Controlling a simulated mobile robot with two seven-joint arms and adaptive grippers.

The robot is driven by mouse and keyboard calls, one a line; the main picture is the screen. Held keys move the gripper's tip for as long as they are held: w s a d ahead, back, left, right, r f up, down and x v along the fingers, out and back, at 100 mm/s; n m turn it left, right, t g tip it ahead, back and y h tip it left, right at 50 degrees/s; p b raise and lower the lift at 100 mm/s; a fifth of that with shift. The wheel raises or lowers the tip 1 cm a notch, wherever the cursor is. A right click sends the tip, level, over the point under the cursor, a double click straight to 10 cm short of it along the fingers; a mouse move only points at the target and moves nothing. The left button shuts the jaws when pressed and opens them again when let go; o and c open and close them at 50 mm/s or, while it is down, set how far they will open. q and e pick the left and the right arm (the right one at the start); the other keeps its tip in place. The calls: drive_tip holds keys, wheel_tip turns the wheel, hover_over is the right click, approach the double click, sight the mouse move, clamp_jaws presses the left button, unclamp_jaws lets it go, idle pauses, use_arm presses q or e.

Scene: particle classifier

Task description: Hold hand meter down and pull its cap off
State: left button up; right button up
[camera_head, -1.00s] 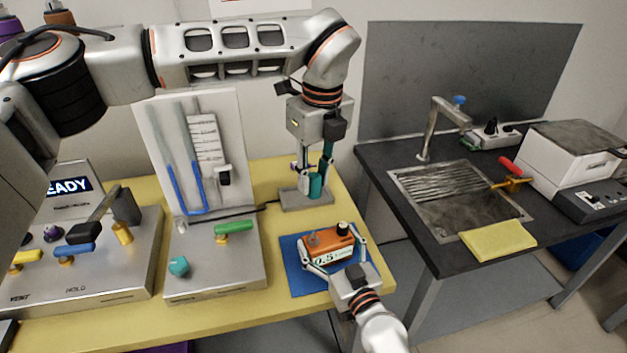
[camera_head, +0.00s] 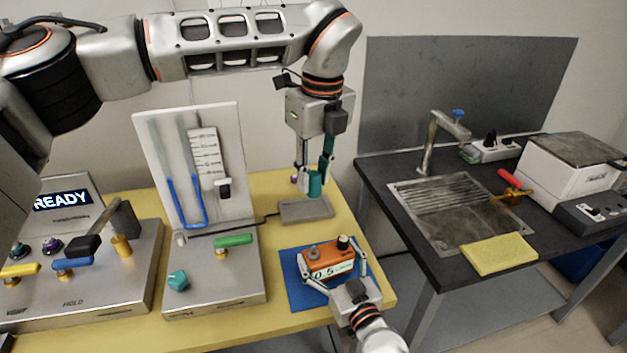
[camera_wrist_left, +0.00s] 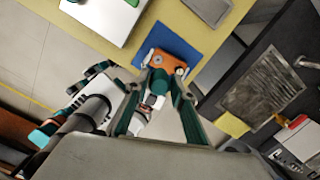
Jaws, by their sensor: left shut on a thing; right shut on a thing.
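The orange hand meter (camera_head: 314,267) lies on a blue mat (camera_head: 294,291) at the table's front right, with a 0.5 readout on its near face. My right gripper (camera_head: 332,272) is shut on it, one finger at each end. My left gripper (camera_head: 313,178) is shut on the teal cap (camera_head: 315,186) and holds it in the air, apart from the meter. In the left wrist view the cap (camera_wrist_left: 158,83) sits between the fingers, with the meter (camera_wrist_left: 172,61) below and beyond it. A bare grey nub and a black knob show on the meter's top.
A grey pad (camera_head: 306,209) with a cable lies behind the meter, below the cap. A manometer panel (camera_head: 160,150) on a console with a green lever (camera_head: 233,240) stands to the left. A READY console (camera_head: 110,285) is farther left. A dark sink bench (camera_head: 440,260) stands right.

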drive_tip(key=o, duration=1.7)
